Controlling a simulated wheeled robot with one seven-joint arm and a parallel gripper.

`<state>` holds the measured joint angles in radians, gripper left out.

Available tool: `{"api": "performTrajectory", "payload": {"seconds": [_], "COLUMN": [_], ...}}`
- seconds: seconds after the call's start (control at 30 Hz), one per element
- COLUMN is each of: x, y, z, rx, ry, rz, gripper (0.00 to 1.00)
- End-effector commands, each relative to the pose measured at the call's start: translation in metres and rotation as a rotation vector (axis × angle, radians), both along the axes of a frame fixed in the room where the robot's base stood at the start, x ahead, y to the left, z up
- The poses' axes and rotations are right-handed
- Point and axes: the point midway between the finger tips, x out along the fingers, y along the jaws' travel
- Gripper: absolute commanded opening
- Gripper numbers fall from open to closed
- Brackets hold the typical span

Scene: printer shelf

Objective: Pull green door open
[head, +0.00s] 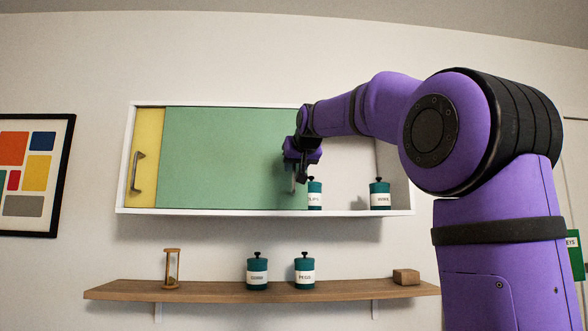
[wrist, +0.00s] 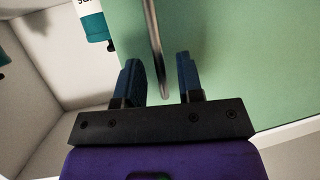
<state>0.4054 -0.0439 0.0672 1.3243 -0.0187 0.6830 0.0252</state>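The green door (head: 225,155) is a sliding panel in the white wall cabinet. It covers the middle, and the cabinet's right part stands uncovered. Its grey bar handle (head: 293,181) is near the door's right edge. In the wrist view the handle (wrist: 154,45) runs down between the two blue fingers of my gripper (wrist: 158,65), with gaps visible on both sides. My gripper (head: 301,163) is at the handle in the head view, and its fingers are apart. The green door (wrist: 235,60) fills the right of the wrist view.
A yellow panel (head: 148,150) with its own handle (head: 137,172) is at the cabinet's left. Two teal jars, one left (head: 315,190) and one right (head: 380,192), stand in the open part. A wooden shelf (head: 210,291) below holds an hourglass (head: 172,268), more jars and a block (head: 406,277).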

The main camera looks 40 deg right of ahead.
Motion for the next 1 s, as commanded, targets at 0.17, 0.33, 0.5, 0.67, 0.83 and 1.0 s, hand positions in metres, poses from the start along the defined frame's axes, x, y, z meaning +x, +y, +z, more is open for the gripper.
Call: {"api": "performTrajectory", "payload": {"seconds": [0.17, 0.33, 0.5, 0.67, 0.83, 1.0], "x": [-0.030, -0.057, -0.073, -0.078, -0.079, -0.079], "y": [0.012, 0.021, 0.027, 0.029, 0.029, 0.029], "z": [0.014, 0.025, 0.032, 0.034, 0.034, 0.034], "rx": [-0.001, -0.001, 0.000, 0.000, 0.000, 0.000], "ry": [-0.002, -0.002, 0.000, 0.001, 0.001, 0.001], "rz": [0.001, 0.000, 0.000, 0.000, 0.000, 0.000], "gripper": [0.34, 0.34, 0.34, 0.34, 0.34, 0.34]}}
